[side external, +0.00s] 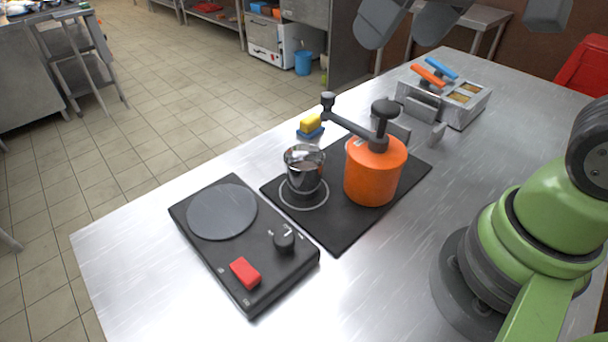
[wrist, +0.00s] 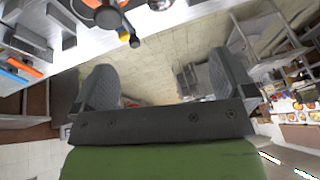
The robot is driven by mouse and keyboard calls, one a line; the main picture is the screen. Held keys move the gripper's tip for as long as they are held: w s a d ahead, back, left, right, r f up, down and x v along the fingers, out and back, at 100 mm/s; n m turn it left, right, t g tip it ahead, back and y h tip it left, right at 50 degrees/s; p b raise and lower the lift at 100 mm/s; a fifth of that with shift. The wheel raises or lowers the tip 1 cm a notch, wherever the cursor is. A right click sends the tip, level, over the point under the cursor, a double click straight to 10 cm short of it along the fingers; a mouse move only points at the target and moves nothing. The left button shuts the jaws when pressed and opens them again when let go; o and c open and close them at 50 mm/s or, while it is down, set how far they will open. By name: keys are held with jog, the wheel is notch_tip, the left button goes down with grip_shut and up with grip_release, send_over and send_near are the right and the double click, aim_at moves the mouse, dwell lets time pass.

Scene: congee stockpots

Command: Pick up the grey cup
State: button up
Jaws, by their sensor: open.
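The grey cup (side external: 304,163) is a shiny metal cup, upright with its open rim on top. It sits inside a pale ring on a black mat (side external: 336,232), left of an orange grinder (side external: 374,176) with a dark crank arm. The cup also shows, cut by the top edge, in the wrist view (wrist: 160,4). My gripper (wrist: 160,62) is open, with nothing between its two grey fingers. In the side view its fingers (side external: 402,32) show at the top edge, high above the table and well apart from the cup.
A black hot plate (side external: 262,262) with a knob and red switch lies left of the mat. A yellow and blue sponge (side external: 311,125) lies behind the cup. A metal container (side external: 462,103) with orange and blue handles stands at the back right.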

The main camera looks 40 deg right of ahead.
jog(key=w+a+f+n+g+h, duration=0.1)
jog(key=w+a+f+n+g, duration=0.2)
jog(key=w+f, duration=0.55)
jog(key=n+g, duration=0.2)
jog(key=n, duration=0.1)
send_near(304, 157)
jog(key=s+a+f, duration=0.1)
jog(key=s+a, duration=0.1)
jog(key=s, duration=0.2)
jog(key=shift+h, duration=0.3)
jog(key=shift+w+a+f, duration=0.1)
jog(key=shift+w+f, duration=0.15)
jog(key=shift+f, duration=0.85)
jog(key=shift+w+a+f, duration=0.15)
jog(key=shift+w+f, duration=0.1)
jog(key=shift+f, duration=0.8)
jog(key=shift+w+a+f, duration=0.1)
jog(key=shift+w+f, duration=0.15)
jog(key=shift+f, duration=0.85)
jog(key=c, duration=1.1)
